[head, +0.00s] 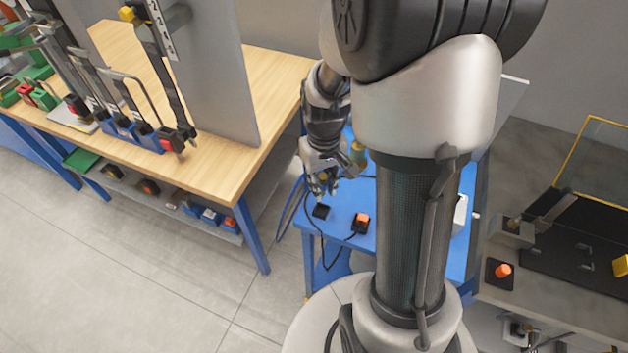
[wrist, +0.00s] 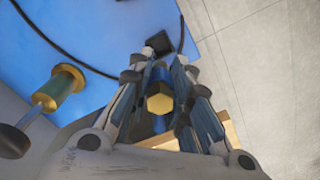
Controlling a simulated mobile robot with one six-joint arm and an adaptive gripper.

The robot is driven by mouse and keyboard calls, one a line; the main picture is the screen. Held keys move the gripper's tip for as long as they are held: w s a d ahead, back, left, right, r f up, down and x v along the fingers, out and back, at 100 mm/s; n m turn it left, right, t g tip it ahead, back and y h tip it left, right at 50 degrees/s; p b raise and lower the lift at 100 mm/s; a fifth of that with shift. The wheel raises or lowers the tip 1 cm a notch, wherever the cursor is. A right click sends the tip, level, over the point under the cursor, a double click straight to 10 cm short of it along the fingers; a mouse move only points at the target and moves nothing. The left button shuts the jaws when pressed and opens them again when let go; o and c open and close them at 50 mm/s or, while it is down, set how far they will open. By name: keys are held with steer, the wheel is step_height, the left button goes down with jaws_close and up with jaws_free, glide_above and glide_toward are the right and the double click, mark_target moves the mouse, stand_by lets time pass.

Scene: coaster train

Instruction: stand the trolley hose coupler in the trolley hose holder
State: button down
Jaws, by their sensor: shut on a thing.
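My gripper (head: 323,187) is over the blue trolley's front left part. In the wrist view its fingers (wrist: 160,75) are closed around the trolley hose coupler, whose hexagonal brass end (wrist: 159,99) faces the camera. The coupler's far end is hidden by the fingers. A small black square block (head: 321,211), apparently the trolley hose holder, is on the trolley top just below the gripper. In the wrist view the block (wrist: 160,41) shows just beyond the fingertips. I cannot tell whether the coupler touches it.
A black block with an orange top (head: 361,221) sits to the right on the blue trolley (head: 341,203). A brass and green fitting (wrist: 62,84) stands close to the gripper's left in the wrist view. A black hose (wrist: 72,57) curves over the trolley. A wooden workbench (head: 225,160) stands left.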

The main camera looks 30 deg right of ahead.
mark_target(323, 176)
steer(key=shift+f+b, duration=2.15)
steer(key=shift+f, duration=0.8)
steer(key=shift+f+b, duration=0.6)
steer(key=shift+f, duration=0.45)
stand_by(0.3)
steer(key=c, duration=1.4)
jaws_free()
steer(key=shift+r, duration=0.1)
step_height(323, 176, up, 12)
steer(key=shift+f, duration=0.1)
